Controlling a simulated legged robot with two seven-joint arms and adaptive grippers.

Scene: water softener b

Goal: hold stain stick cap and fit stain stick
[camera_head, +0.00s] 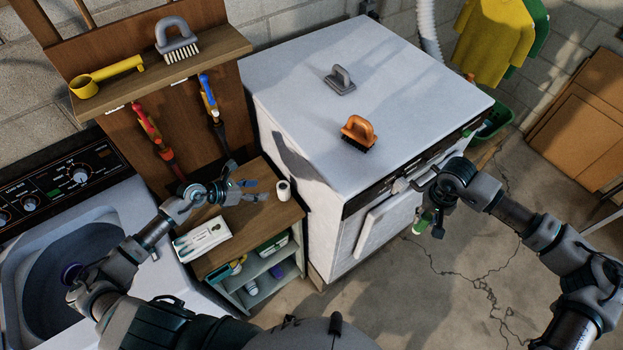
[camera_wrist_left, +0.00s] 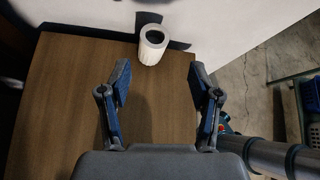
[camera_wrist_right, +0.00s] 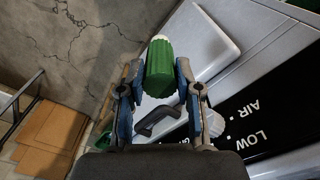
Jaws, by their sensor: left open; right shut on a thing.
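The stain stick cap (camera_head: 283,190) is a small white hollow cylinder, standing with its dark opening up on the wooden cabinet top. In the left wrist view the cap (camera_wrist_left: 152,50) is ahead of my left gripper (camera_wrist_left: 160,82), beyond and roughly between its fingertips. My left gripper (camera_head: 262,190) is open and empty, left of the cap and apart from it. My right gripper (camera_head: 431,222) is shut on the stain stick (camera_wrist_right: 159,72), a green body with a whitish end pointing away from the gripper. In the head view the stick (camera_head: 419,227) hangs in front of the white machine, mostly hidden.
The washer (camera_head: 75,260) is at the left.

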